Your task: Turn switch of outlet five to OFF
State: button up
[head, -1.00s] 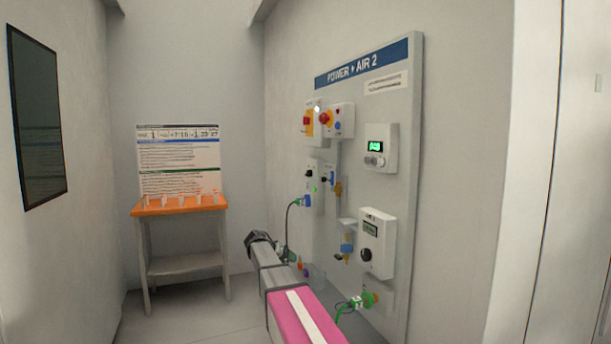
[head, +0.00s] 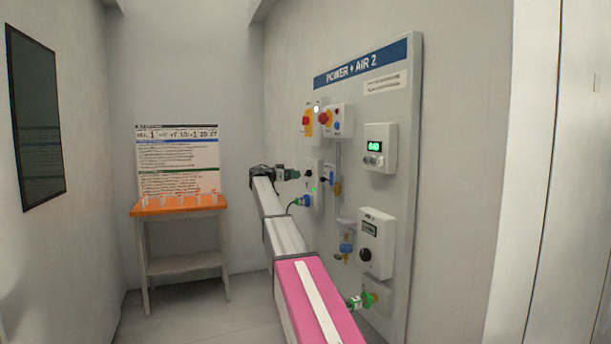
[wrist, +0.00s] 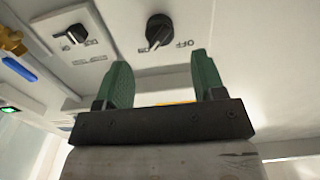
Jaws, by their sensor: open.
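In the wrist view a black rotary switch (wrist: 158,30) sits on a pale housing just beyond my fingertips, with an OFF label at its right. Its grip points down-left, away from OFF. The outlet number is not readable. A second black switch (wrist: 75,34) is further left. My gripper (wrist: 163,76) is open, its two green fingers apart with nothing between them and not visibly touching the switch. In the head view my gripper (head: 292,175) is beside the grey outlet box (head: 313,196), at the height of its black switch (head: 308,174).
The panel (head: 395,200) headed POWER + AIR 2 carries red-yellow switches (head: 325,118), a green display unit (head: 377,148) and a lower dial unit (head: 376,242). A plug with a cable (head: 302,201) is below my gripper. An orange-topped table (head: 180,208) stands at the back left.

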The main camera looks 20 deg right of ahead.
aim_at(306, 172)
jog(key=shift+w+d, duration=0.1)
jog(key=shift+d, duration=3)
jog(key=c, duration=0.9)
